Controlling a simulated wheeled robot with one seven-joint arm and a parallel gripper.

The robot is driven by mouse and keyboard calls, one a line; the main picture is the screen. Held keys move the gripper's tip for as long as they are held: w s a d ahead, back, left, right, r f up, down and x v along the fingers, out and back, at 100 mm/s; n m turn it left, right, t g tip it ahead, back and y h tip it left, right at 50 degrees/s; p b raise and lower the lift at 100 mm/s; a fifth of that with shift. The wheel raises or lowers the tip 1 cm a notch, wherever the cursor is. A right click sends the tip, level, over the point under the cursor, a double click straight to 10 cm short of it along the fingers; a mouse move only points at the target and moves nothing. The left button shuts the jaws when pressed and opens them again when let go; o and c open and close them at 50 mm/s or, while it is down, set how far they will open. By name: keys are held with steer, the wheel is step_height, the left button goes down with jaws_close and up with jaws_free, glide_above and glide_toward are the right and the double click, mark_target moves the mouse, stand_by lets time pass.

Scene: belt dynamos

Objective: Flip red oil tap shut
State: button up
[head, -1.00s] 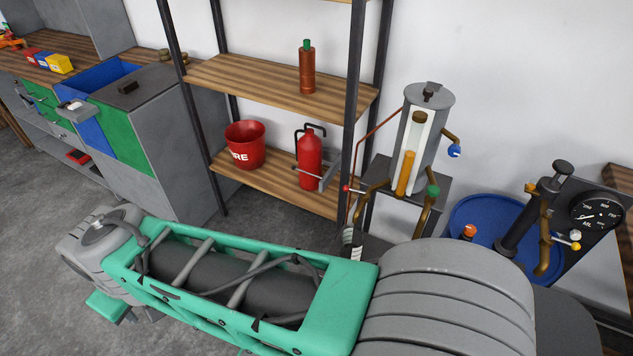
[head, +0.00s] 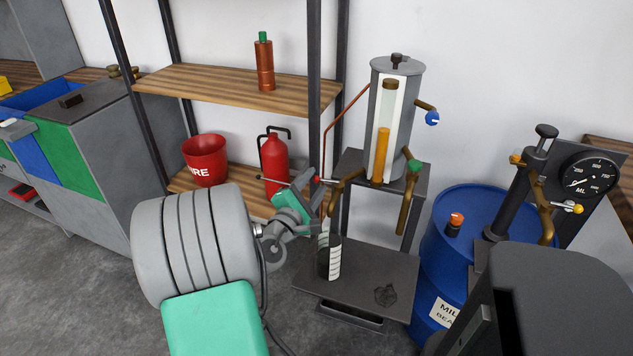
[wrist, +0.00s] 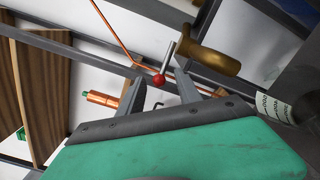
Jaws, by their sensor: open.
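The red oil tap (head: 317,180) is a small red ball on a metal lever, beside the brass pipe at the left of the grey oil cylinder (head: 390,120). In the wrist view the red ball (wrist: 159,80) is at the end of a silver lever (wrist: 168,58) that meets a brass spout (wrist: 212,62). My gripper (head: 309,188) is at the tap, its green hand just below and left of it. In the wrist view my gripper (wrist: 159,88) is open, with the red ball showing between its two fingers. I cannot tell whether a finger touches it.
A dark jug with a white scale (head: 329,258) stands below the brass spout on a grey stand (head: 385,262). A fire extinguisher (head: 273,165) and a red bucket (head: 205,160) are on the shelf at left. A blue drum (head: 450,235) stands at right.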

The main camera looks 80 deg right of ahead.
steer(key=shift+s+d, duration=0.15)
steer(key=shift+d, duration=0.95)
jaws_close()
steer(key=shift+f, duration=0.1)
